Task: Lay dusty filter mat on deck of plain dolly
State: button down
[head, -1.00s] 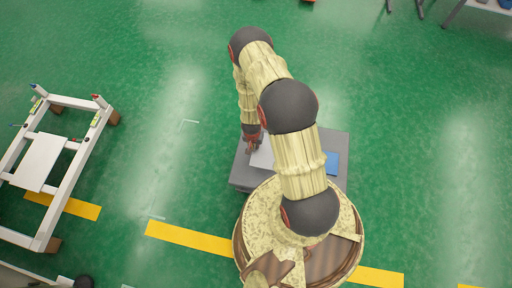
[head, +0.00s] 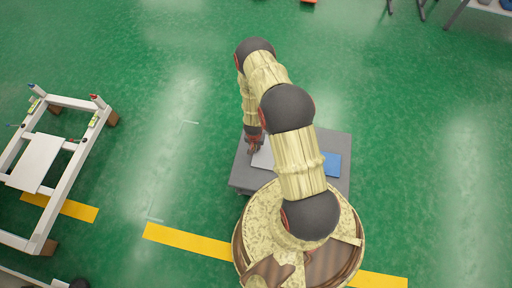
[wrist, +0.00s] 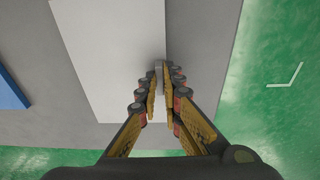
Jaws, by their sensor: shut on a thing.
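A pale grey flat sheet, which I take for the filter mat (head: 262,159), is on or just above a grey flat top (head: 240,178), partly hidden behind my arm. The sheet also shows large in the wrist view (wrist: 112,55), with its right edge at my fingers. I cannot tell whether it lies flat or is slightly raised. My gripper (wrist: 163,76) is shut on the sheet's right edge; in the head view my gripper (head: 253,148) is at the sheet's left side. The grey top may be the dolly's deck; its wheels and sides are mostly hidden.
A blue flat item (head: 332,164) lies on the grey top to the right of my arm. A white frame stand (head: 72,180) with a white panel (head: 36,162) stands at left. Green floor around the grey top is clear, with yellow floor stripes (head: 185,240) near my base.

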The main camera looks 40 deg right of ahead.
jog(key=c, duration=2)
grip_release()
jog(key=shift+f, duration=0.1)
jog(key=w+a+r+n+t+y+p, duration=0.1)
jog(key=w+a+r+n+p, duration=0.2)
jog(key=r, duration=1.4)
jog(key=w+a+r+t, duration=0.1)
jog(key=w+a+r, duration=0.25)
jog(key=r, duration=1.25)
jog(key=w+a+r+n+t+y+p, duration=0.15)
jog(key=a+r, duration=0.25)
jog(key=r, duration=1.3)
jog(key=s+a+r+n, duration=0.2)
jog(key=s+a+r, duration=0.15)
jog(key=r, duration=0.75)
jog(key=s+a+r+n, duration=0.1)
jog(key=s+r, duration=0.3)
jog(key=s, duration=0.3)
jog(key=s+a+r+n+t+h, duration=0.1)
jog(key=s+r, duration=0.4)
jog(key=s, duration=0.2)
jog(key=s+r+n, duration=0.1)
jog(key=s+r, duration=0.4)
jog(key=s, duration=0.2)
jog(key=shift+s+a+r+p, duration=0.15)
jog(key=shift+a+r+p, duration=0.15)
jog(key=shift+a, duration=0.1)
